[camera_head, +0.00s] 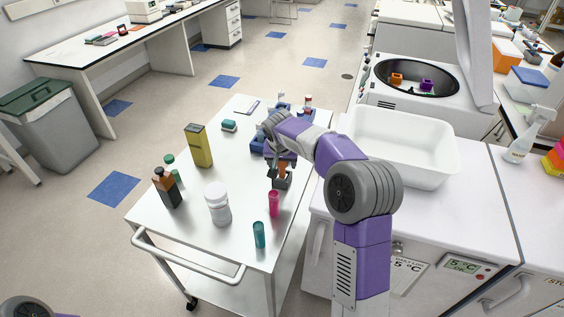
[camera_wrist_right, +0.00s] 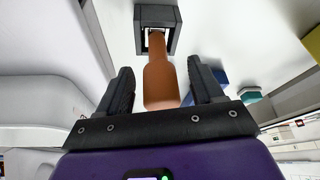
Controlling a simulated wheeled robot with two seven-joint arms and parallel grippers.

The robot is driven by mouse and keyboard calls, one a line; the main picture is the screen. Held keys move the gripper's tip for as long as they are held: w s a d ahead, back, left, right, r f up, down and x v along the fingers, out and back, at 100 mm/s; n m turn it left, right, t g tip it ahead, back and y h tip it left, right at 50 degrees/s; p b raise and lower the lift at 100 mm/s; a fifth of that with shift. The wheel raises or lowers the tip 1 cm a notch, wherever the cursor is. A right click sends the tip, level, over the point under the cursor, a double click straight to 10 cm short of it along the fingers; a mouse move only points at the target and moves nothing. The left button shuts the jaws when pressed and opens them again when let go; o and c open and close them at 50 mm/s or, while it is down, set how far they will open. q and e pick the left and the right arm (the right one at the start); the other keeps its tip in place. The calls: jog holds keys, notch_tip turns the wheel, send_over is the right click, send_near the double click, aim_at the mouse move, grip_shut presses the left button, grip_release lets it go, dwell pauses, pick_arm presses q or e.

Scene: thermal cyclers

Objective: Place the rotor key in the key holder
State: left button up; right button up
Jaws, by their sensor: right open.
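The rotor key, with an orange handle (camera_wrist_right: 160,85), shows in the right wrist view. Its far end reaches into the opening of the dark grey key holder (camera_wrist_right: 157,14), and how deep it sits is hidden. My right gripper (camera_wrist_right: 160,66) is open, with one finger on each side of the handle and visible gaps between. In the head view the holder (camera_head: 282,183) stands on the white cart (camera_head: 237,170), with a bit of the orange key (camera_head: 284,168) above it. The right gripper (camera_head: 281,165) is over it, partly hidden by my arm. My left gripper is out of view.
Near the holder stand a pink tube (camera_head: 274,204), a teal tube (camera_head: 259,235) and a white bottle (camera_head: 218,205). A brown bottle (camera_head: 166,188) and a yellow box (camera_head: 199,146) are farther left. An open centrifuge (camera_head: 416,78) and a white tub (camera_head: 402,145) are at right.

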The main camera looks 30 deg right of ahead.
jog(key=p+v, duration=0.2)
jog(key=v, duration=0.9)
jog(key=shift+s+a+r, duration=0.15)
jog(key=shift+a+r, duration=0.05)
jog(key=shift+r, duration=0.15)
